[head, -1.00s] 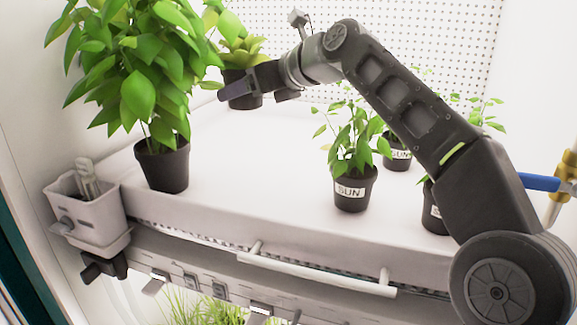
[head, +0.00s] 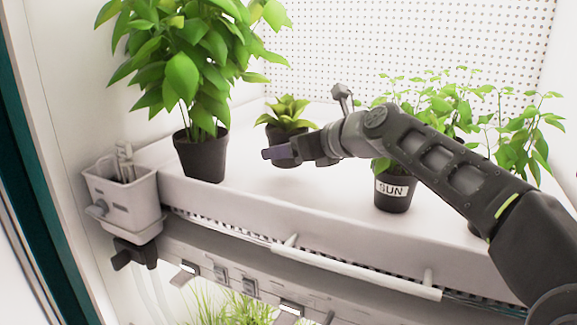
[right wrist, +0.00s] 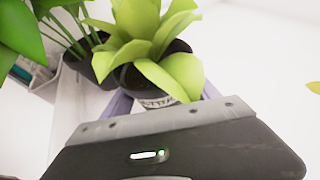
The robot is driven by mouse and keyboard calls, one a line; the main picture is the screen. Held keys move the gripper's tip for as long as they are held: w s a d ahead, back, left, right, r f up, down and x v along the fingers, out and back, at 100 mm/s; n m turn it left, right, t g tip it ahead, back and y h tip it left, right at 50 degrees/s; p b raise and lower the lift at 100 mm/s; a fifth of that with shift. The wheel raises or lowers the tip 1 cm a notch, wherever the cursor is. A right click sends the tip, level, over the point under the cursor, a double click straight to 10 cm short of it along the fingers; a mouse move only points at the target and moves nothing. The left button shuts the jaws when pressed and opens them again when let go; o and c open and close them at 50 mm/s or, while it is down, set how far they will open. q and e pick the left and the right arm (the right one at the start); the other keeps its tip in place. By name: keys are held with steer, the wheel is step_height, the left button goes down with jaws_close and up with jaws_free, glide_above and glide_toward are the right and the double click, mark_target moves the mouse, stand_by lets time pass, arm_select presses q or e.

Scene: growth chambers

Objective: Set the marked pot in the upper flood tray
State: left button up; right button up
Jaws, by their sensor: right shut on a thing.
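A small dark pot (head: 287,133) with a bright, pale-green leafy plant is at my right gripper (head: 283,158), which is shut on it. In the right wrist view the pot's dark rim (right wrist: 126,80) and a partly hidden pale label (right wrist: 157,102) show between the purple fingers. My left gripper is not in view.
A tall leafy plant in a dark pot (head: 202,157) stands left of the held pot. A pot labelled SUN (head: 393,192) stands to the right, with more plants behind my arm. A grey caddy (head: 122,200) hangs at the tray's left corner. White tray shows between the pots.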

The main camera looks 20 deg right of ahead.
mark_target(289, 164)
steer(key=shift+f+b, duration=0.65)
steer(key=shift+f, duration=1.15)
steer(key=shift+f, duration=0.15)
steer(key=o, duration=1.7)
steer(key=shift+s, duration=0.1)
steer(key=v, duration=1.2)
